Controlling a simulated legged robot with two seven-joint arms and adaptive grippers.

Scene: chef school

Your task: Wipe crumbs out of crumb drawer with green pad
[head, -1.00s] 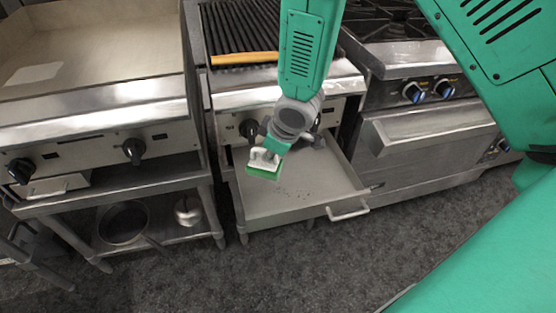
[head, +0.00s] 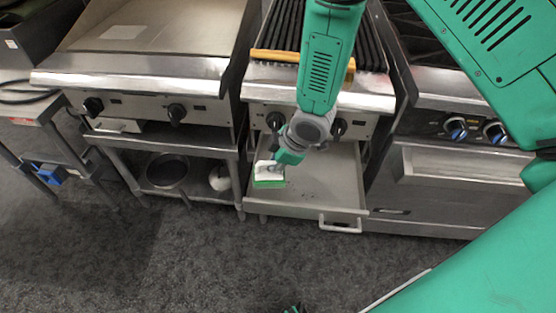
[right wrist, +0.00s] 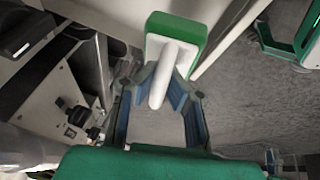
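The crumb drawer (head: 335,185) is a flat grey metal tray, pulled out below the charbroiler, with a handle (head: 340,226) on its front. The green pad (head: 269,184) has a white top and handle and is over the drawer's left side. My right gripper (head: 282,163) is shut on the pad's white handle. In the right wrist view the pad (right wrist: 198,45) sits beyond the blue-lined fingertips (right wrist: 161,80), with the handle between them. I cannot tell whether the pad touches the drawer floor. Small dark specks show near the pad.
The charbroiler (head: 375,95) with knobs and a wooden strip stands above the drawer. A griddle (head: 150,65) on a shelved stand holding a pan (head: 167,171) is on the left. An oven range (head: 450,165) is on the right. The dark floor (head: 190,260) in front is clear.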

